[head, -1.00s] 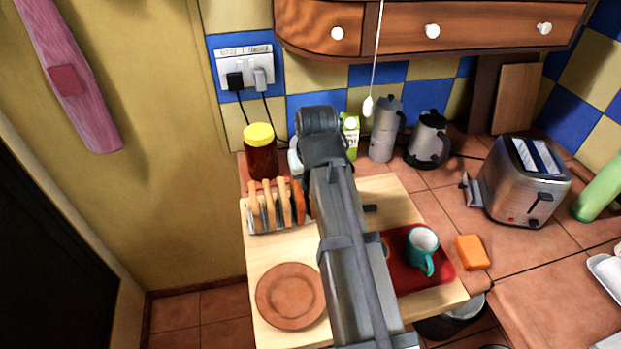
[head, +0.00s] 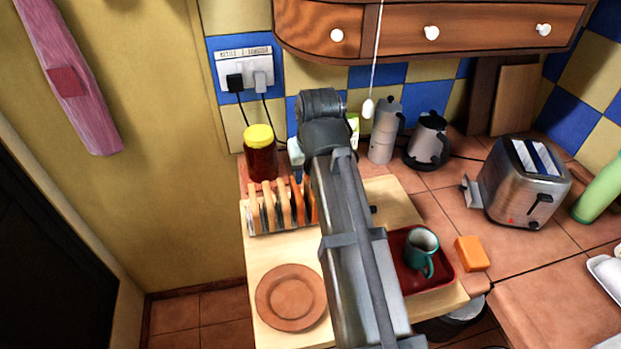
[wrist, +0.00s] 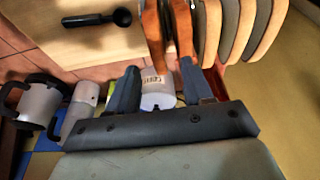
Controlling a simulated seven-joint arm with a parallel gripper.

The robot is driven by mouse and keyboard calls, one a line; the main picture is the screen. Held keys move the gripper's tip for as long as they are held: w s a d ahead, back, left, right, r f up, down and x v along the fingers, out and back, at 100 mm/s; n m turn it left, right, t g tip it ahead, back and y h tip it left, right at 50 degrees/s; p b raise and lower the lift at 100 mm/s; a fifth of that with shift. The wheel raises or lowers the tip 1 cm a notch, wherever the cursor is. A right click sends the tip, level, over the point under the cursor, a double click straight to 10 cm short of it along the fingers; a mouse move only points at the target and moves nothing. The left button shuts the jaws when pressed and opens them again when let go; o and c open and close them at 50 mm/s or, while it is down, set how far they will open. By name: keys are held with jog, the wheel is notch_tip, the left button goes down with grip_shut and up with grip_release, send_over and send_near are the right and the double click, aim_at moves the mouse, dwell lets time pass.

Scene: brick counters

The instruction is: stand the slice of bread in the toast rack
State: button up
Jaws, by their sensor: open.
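The toast rack (head: 252,229) stands at the back left of the wooden board, with several slices upright in it. A darker orange-brown slice of bread (head: 298,203) is at the rack's right end, partly hidden by my arm in the head view. In the wrist view, it appears as the orange-brown slice (wrist: 182,30) just beyond my fingertips, beside the paler slices. My gripper (wrist: 160,72) is open, with its fingers apart and a white container showing between them from behind. My arm hides the gripper in the head view. Whether a finger touches the slice I cannot tell.
A yellow-lidded jar (head: 260,155) stands close behind the rack. A brown plate (head: 290,297) lies in front. A red tray (head: 445,277) with a teal mug (head: 421,246) is to the right. The toaster (head: 523,183) stands farther right.

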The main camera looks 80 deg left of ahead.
jog(key=v, duration=0.9)
jog(key=shift+r, duration=0.25)
jog(key=shift+w+d, duration=0.1)
jog(key=shift+w, duration=0.05)
